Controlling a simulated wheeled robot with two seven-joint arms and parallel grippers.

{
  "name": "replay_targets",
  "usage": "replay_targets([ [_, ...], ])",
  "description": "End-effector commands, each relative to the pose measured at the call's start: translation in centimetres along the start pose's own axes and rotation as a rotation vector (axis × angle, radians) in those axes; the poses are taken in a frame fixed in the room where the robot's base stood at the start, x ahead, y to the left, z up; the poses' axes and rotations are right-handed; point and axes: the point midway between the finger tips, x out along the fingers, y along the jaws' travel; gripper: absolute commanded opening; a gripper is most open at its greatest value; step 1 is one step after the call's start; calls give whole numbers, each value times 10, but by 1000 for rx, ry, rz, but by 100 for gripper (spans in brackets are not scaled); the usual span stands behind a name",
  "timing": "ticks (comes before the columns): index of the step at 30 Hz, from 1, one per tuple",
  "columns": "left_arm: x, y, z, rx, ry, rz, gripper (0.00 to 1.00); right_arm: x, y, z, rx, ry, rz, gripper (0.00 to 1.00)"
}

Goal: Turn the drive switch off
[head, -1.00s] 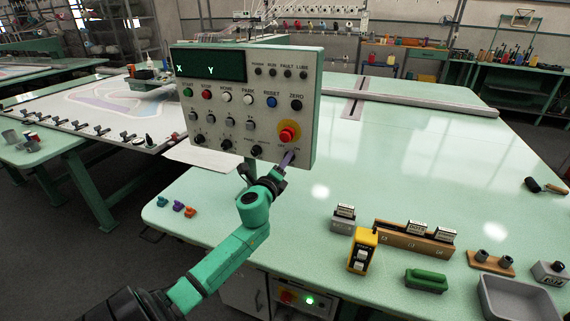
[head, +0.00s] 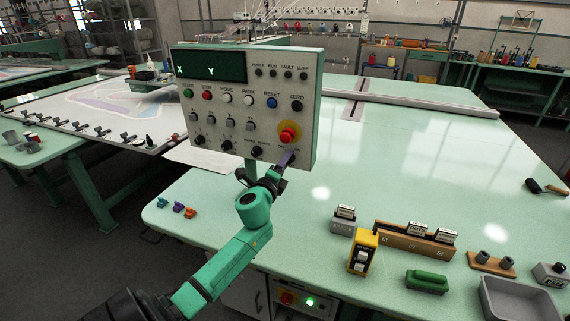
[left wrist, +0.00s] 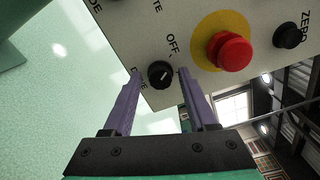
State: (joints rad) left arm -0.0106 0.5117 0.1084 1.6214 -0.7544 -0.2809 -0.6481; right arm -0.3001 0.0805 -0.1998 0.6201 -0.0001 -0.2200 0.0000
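The control panel (head: 215,112) stands upright on the table's left side. The drive switch (left wrist: 160,75) is a small black rotary knob at the panel's lower right corner, with a short white mark. OFF is printed beside it; another label is partly covered by a finger. My left gripper (left wrist: 159,74) is open, its purple fingers on either side of the knob with small gaps showing. In the head view my left gripper (head: 286,160) is at that corner and mostly hides the knob. My right gripper is out of view.
A red emergency button (left wrist: 230,52) on a yellow disc sits close to the knob. Other black knobs (head: 256,152) line the panel's lower row. A yellow pendant box (head: 362,251) and a grey tray (head: 520,300) lie on the table; its middle is clear.

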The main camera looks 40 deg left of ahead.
Motion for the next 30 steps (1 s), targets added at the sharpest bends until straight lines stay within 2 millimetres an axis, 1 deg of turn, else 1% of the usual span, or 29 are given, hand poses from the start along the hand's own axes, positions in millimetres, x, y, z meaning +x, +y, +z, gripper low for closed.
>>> replay_targets([
  [10, -1, 0, -1, 2, 1, 0, 69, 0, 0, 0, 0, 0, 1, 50],
  [14, -12, 2, -1, 3, 2, 0, 69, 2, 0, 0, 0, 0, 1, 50],
  [17, -33, 2, -2, 4, 4, 2, 69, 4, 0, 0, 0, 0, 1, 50],
  [24, -103, 5, -2, 0, 3, 4, 69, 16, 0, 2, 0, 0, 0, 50],
  [27, -126, 4, -1, -1, 1, 3, 69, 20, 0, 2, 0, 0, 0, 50],
  [30, -140, 3, 0, 0, 1, 2, 69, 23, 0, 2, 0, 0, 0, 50],
])
